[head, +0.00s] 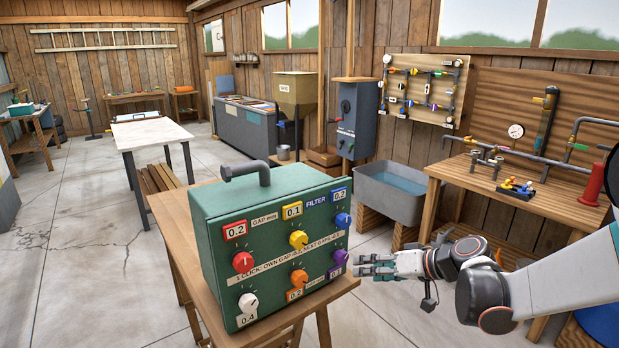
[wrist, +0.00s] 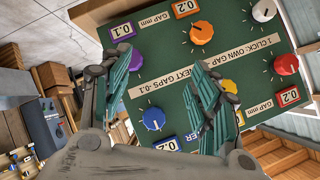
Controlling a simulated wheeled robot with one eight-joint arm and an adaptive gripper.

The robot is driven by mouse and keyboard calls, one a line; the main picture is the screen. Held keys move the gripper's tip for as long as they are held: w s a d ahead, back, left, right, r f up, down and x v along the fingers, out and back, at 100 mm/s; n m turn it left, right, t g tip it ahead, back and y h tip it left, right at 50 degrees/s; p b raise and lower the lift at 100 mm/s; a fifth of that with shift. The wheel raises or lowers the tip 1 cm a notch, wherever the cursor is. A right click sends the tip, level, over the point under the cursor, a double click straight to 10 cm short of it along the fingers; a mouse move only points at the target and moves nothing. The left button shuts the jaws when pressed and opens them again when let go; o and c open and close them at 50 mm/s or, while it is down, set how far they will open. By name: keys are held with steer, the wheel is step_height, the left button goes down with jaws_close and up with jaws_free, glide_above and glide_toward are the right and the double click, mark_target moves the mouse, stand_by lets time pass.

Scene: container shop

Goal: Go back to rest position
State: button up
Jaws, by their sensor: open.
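My gripper (head: 368,266) is in the right half of the head view, at the right end of a green box with coloured knobs (head: 212,221). In the wrist view my gripper (wrist: 155,95) has its two fingers spread wide, with nothing held between them. The green box (wrist: 180,65) fills the middle of the wrist view, tilted in the picture. A blue knob (wrist: 154,118) shows between the fingers there. In the head view the purple knob (head: 341,257) is the knob nearest the fingertips. I cannot tell whether the fingers touch the box.
The box stands on a small wooden table (head: 188,262). A grey water trough (head: 397,205) is behind my gripper. A wooden workbench (head: 477,178) with pipes and a gauge stands at the right. A white-topped table (head: 150,133) is at the left. The concrete floor there is open.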

steer(key=s+a+r+g+h, duration=0.1)
steer(key=s+a+r+h, duration=0.1)
steer(key=s, duration=0.5)
steer(key=s+a+r+g+h, duration=0.1)
steer(key=s+h, duration=0.1)
steer(key=s, duration=0.5)
steer(key=s+d+r+m+t+h, duration=0.1)
steer(key=s+d+h, duration=0.3)
steer(key=s, duration=0.8)
steer(key=shift+s+d+r+m+h, duration=0.15)
steer(key=shift+d+r+m+h, duration=0.2)
steer(key=shift+d, duration=0.35)
